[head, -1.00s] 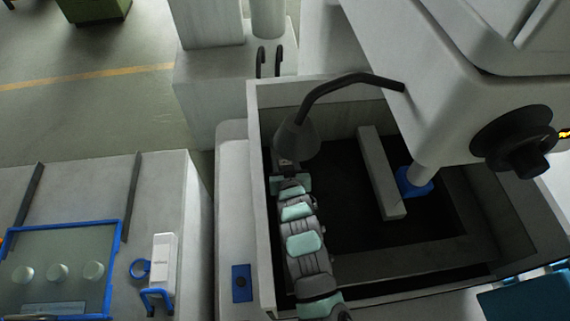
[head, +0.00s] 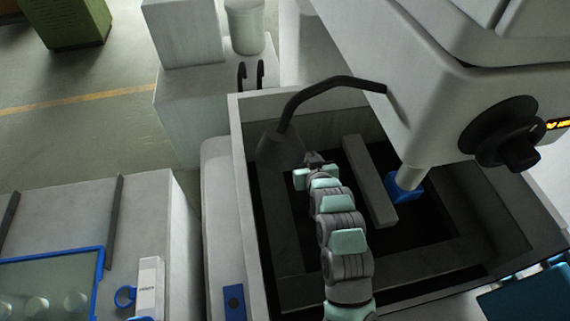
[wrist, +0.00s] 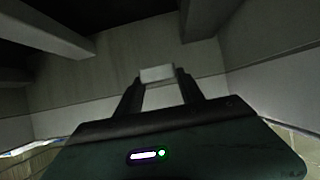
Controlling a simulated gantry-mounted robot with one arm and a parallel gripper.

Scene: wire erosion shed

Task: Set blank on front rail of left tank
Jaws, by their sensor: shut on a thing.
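My gripper (head: 314,160) is inside the open grey tank (head: 240,150), towards its back, right of the lamp head and left of the pale bar. In the wrist view my gripper (wrist: 158,82) is shut on a small pale grey block, the blank (wrist: 157,74), held between the fingertips. The blank is too small to make out in the head view. Inside the tank, a flat grey rail (head: 400,262) runs along the side nearest the head camera, with my arm crossing over its left part. No contact between blank and rail shows.
A black gooseneck lamp (head: 335,80) arches over the tank's back left. A pale bar (head: 370,180) lies in the tank beside the machine head's blue-tipped nozzle (head: 405,188). The machine head (head: 450,90) overhangs the right. A bench with a blue-framed tray (head: 50,258) stands left.

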